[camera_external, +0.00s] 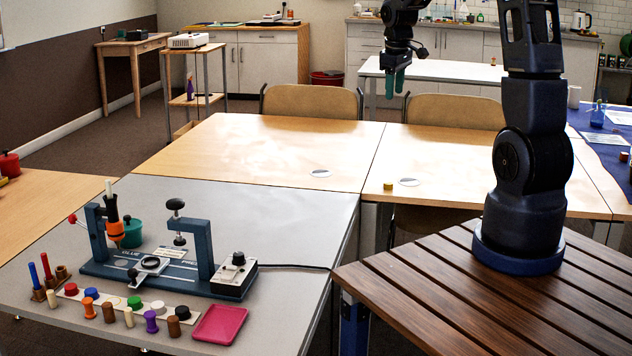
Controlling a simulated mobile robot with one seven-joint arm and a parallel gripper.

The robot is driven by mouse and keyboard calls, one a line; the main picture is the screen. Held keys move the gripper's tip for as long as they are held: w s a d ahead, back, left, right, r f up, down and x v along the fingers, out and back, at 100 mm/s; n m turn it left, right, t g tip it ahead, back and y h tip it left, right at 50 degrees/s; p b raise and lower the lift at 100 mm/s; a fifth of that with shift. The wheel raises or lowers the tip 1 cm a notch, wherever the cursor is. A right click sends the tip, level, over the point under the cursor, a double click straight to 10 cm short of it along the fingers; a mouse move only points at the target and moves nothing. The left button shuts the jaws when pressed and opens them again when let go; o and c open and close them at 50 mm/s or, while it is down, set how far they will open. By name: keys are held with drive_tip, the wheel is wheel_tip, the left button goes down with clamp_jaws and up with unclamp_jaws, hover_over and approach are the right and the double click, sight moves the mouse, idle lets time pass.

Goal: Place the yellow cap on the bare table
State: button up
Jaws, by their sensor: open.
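The yellow cap (388,186) is a small short cylinder. It sits on the light wooden table (460,150), close to its front edge and just left of a flat white disc (409,182). My gripper (394,92) has green fingers that point down. It is open, with nothing visible between the fingers, and it is raised high above the far side of the tables, well apart from the cap.
A grey table (300,215) holds a blue press (150,265), a white strip (114,302) of coloured caps, several pegs and a pink tray (219,325). Another white disc (320,173) lies on the wood. Chairs (312,101) stand behind. Much of the wooden tabletop is clear.

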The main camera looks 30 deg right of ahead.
drive_tip(key=s+a+r+m+t, duration=0.1)
drive_tip(key=s+a+r, duration=0.2)
drive_tip(key=s+r, duration=0.35)
drive_tip(key=s+a+r+m+t, duration=0.1)
drive_tip(key=s+a+r, duration=0.2)
drive_tip(key=s+r, duration=0.3)
drive_tip(key=s+a+r+m, duration=0.1)
drive_tip(key=s, duration=0.7)
drive_tip(key=s+a+r+m+t, duration=0.1)
drive_tip(key=s+a, duration=0.1)
drive_tip(key=s, duration=0.7)
drive_tip(key=shift+s+a+r+m+y, duration=0.15)
drive_tip(key=shift+s+a+m+y, duration=0.1)
drive_tip(key=shift+m+y, duration=0.15)
